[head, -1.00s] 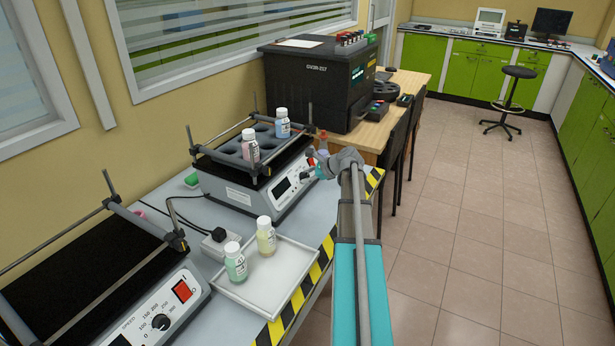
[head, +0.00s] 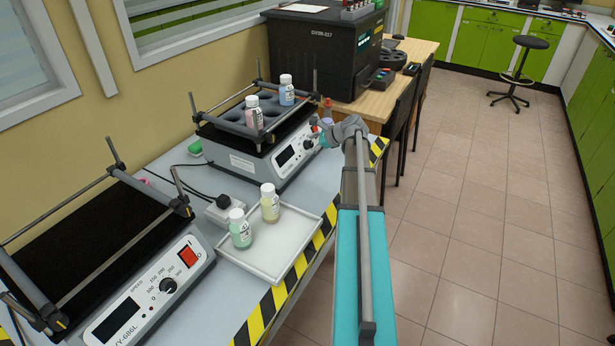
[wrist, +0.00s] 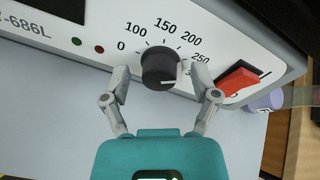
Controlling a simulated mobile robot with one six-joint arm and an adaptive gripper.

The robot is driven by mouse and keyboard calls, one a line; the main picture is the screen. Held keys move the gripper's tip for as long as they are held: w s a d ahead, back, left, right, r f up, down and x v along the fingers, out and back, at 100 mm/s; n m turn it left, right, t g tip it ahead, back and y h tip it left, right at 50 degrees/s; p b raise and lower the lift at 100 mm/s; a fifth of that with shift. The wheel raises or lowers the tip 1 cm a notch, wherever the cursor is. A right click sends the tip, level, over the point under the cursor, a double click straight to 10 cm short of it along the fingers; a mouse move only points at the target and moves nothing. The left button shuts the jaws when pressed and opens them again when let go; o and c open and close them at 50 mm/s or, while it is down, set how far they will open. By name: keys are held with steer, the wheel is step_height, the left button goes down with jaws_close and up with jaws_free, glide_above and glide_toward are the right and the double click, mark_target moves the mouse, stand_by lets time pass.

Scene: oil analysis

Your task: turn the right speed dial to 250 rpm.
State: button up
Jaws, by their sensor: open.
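The right speed dial (wrist: 158,66), a black round knob, is on the front panel of the farther shaker (head: 262,165). Its printed scale runs from 0 at the left through 100, 150, 200 and 250. A pale mark shows at the knob's right side, roughly towards the 250 side; its exact reading is unclear. My gripper (wrist: 160,74) is open with one finger on each side of the knob. The right finger is very close to the knob; I cannot tell if it touches. In the head view my gripper (head: 317,133) is at this panel, partly hiding the dial.
A red switch (wrist: 238,78) sits just right of the dial. Bottles stand on the farther shaker and in a white tray (head: 290,258). A nearer shaker (head: 150,290) with its own dial (head: 168,286) is at lower left. Open floor lies right.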

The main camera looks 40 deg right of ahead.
steer(key=shift+n, duration=0.4)
